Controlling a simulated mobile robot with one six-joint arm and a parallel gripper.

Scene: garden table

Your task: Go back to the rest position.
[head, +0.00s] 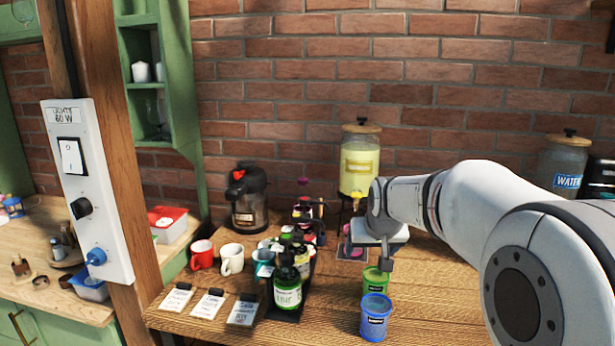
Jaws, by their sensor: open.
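My arm reaches in from the right, over the wooden table (440,318). My gripper (386,264) is at its end, pointing down just above the green tub (375,281). The jaws are small here and partly hidden by the gripper body, and I see nothing held in them. I cannot tell whether the gripper touches the tub's rim. A blue tub (375,317) stands in front of the green one.
A rack of bottles (288,287) stands left of my gripper, with red (202,254) and white (232,259) mugs beyond. A drink dispenser (360,165) stands behind, a water jar (563,167) at the right. A post with a switch panel (88,190) rises at left.

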